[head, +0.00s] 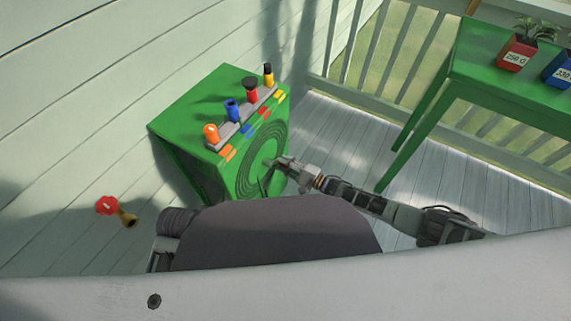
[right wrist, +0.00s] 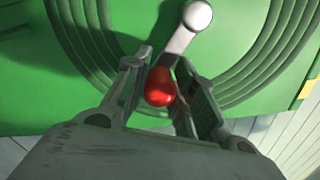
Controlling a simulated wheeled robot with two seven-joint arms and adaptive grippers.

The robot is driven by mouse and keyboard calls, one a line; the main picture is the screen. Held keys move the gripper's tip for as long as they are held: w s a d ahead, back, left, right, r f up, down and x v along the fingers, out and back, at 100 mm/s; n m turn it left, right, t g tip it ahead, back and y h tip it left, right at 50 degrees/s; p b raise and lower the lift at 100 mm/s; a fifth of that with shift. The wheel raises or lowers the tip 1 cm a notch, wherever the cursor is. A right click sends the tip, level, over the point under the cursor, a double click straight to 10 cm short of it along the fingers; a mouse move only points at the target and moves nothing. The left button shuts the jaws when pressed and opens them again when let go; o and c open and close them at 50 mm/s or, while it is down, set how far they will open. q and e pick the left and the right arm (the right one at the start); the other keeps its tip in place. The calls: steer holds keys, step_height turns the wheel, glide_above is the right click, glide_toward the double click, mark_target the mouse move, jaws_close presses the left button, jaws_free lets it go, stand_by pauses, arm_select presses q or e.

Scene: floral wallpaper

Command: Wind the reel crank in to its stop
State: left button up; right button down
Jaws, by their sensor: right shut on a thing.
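The reel (head: 262,160) shows as a set of dark green rings on the front of a green cabinet. In the right wrist view the reel's rings (right wrist: 250,65) surround a silver crank arm (right wrist: 184,36) with a round hub at its top. The crank's red knob (right wrist: 160,87) is at the lower end of the arm. My right gripper (head: 275,164) reaches the reel from the right. In the wrist view its fingers (right wrist: 166,82) are closed on both sides of the red knob. My left gripper is not in the head view.
The green cabinet (head: 195,95) carries a grey rail with orange, blue, red and yellow-black pegs or knobs. Decking between is clear.

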steer(key=c, duration=1.2)
jaws_free()
steer(key=shift+v, duration=6)
